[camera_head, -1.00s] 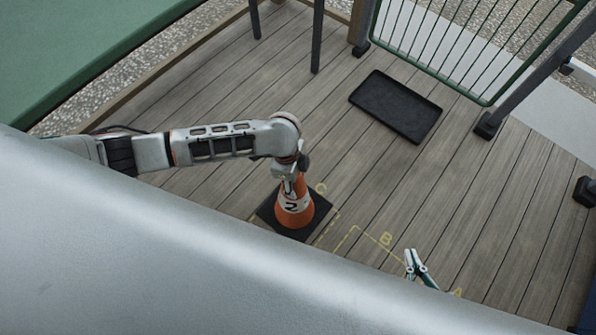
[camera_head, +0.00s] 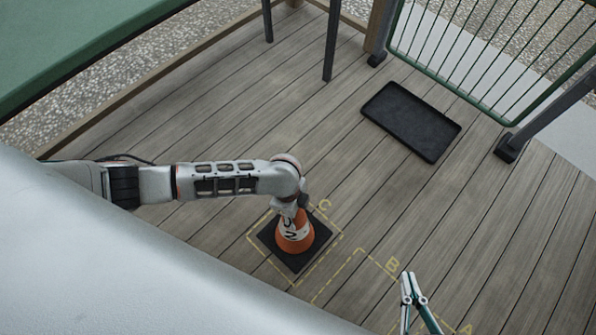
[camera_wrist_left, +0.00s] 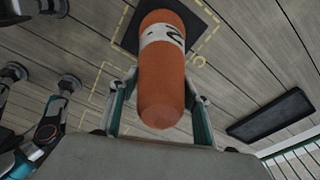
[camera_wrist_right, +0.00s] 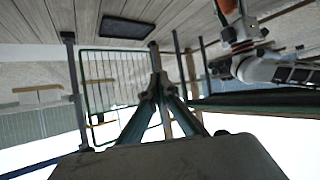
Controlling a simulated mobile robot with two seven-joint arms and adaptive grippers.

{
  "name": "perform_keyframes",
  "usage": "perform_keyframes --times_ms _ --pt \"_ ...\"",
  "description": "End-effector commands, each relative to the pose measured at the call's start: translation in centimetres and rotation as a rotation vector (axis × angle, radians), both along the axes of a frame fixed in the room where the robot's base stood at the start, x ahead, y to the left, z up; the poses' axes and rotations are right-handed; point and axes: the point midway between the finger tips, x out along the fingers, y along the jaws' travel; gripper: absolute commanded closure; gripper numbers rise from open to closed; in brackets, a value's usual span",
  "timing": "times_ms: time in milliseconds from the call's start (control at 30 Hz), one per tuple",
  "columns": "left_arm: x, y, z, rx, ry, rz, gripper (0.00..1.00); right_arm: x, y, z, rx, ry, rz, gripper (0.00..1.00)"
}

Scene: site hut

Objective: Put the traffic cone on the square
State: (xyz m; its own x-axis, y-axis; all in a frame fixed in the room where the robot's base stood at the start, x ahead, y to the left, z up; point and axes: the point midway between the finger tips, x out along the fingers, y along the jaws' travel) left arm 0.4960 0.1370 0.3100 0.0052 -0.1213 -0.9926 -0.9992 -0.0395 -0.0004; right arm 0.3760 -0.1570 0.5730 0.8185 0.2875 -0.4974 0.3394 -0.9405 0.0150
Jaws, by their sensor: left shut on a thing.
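The orange traffic cone (camera_head: 294,236) with a white band and black square base (camera_head: 290,262) stands upright on the deck. Its base lies inside the yellow dashed square marked C (camera_head: 326,250). My left gripper (camera_head: 291,207) is shut on the top of the cone. In the left wrist view the cone (camera_wrist_left: 163,85) rises between the two fingers (camera_wrist_left: 160,105). Yellow dashed squares B (camera_head: 362,252) and A (camera_head: 440,320) lie to the right of C. My right gripper (camera_head: 407,290) is over the deck near B and A, with its fingertips close together; it also shows in the right wrist view (camera_wrist_right: 157,82).
A black tray (camera_head: 411,121) lies on the deck at the upper right. A green barrier (camera_head: 490,60) and dark posts (camera_head: 332,40) stand along the far edge. The deck between the cone and the tray is clear.

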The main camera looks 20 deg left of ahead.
Motion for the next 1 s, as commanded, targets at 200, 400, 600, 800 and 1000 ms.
perform_keyframes --times_ms 200,400,600,800,1000 --pt "0.3 -0.2 -0.5 -0.005 -0.005 0.001 1.0 1.4 0.9 2.1 0.039 -0.044 -0.009 1.0" --pt "0.3 -0.2 -0.6 -0.005 -0.006 0.001 1.0 1.4 0.8 1.9 0.035 -0.042 -0.007 1.0" --pt "0.1 -0.1 -0.9 -0.002 -0.002 0.0 0.36 1.1 0.7 1.4 0.029 -0.033 -0.004 1.0" --pt "0.1 -0.1 -1.0 -0.002 -0.001 0.0 0.36 0.9 0.6 1.2 0.025 -0.027 -0.002 1.0" --pt "0.2 0.0 -0.2 -0.001 -0.005 0.0 0.36 1.1 0.6 1.7 0.023 -0.035 -0.002 1.0"
